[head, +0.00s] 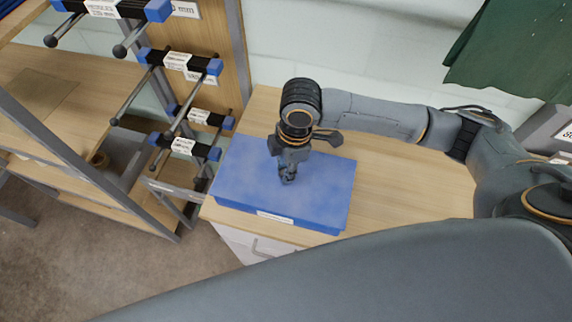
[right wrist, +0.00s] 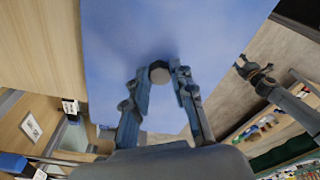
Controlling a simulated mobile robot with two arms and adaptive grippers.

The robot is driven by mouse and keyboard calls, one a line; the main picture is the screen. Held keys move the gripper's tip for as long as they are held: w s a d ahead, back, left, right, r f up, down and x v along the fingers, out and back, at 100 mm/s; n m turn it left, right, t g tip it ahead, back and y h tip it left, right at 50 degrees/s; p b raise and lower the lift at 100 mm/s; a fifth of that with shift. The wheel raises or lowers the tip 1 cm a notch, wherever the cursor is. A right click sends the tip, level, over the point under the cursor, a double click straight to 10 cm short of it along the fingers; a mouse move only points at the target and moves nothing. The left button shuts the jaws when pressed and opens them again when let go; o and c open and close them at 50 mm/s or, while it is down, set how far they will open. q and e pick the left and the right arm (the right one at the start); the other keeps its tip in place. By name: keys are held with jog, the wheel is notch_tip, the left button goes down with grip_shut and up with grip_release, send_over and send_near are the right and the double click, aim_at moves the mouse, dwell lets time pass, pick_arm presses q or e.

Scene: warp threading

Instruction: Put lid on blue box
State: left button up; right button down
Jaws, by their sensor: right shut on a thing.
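The blue lid (head: 240,172) is a flat blue panel above the blue box (head: 310,224) on the wooden counter. The box's front edge with a white label shows just below the lid. The lid covers nearly all of the box; I cannot tell whether it is fully seated. My right gripper (head: 287,180) points down at the middle of the lid, shut on its grey knob (right wrist: 158,72). The lid also fills the upper middle of the right wrist view (right wrist: 120,35). My left gripper (right wrist: 256,72) shows small at the right there; its opening is unclear.
A rack (head: 242,60) with several blue-ended rods stands left of the box. The wooden counter (head: 405,185) is clear right of the box. A green cloth (head: 510,50) hangs at the upper right. Drawers sit below the counter.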

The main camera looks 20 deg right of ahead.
jog(key=c, duration=0.6)
grip_release()
jog(key=shift+o, duration=0.2)
jog(key=shift+r, duration=0.1)
notch_tip(320, 180, up, 5)
jog(key=p, duration=0.6)
jog(key=shift+r+p, duration=0.75)
jog(key=shift+r, duration=0.2)
grip_shut()
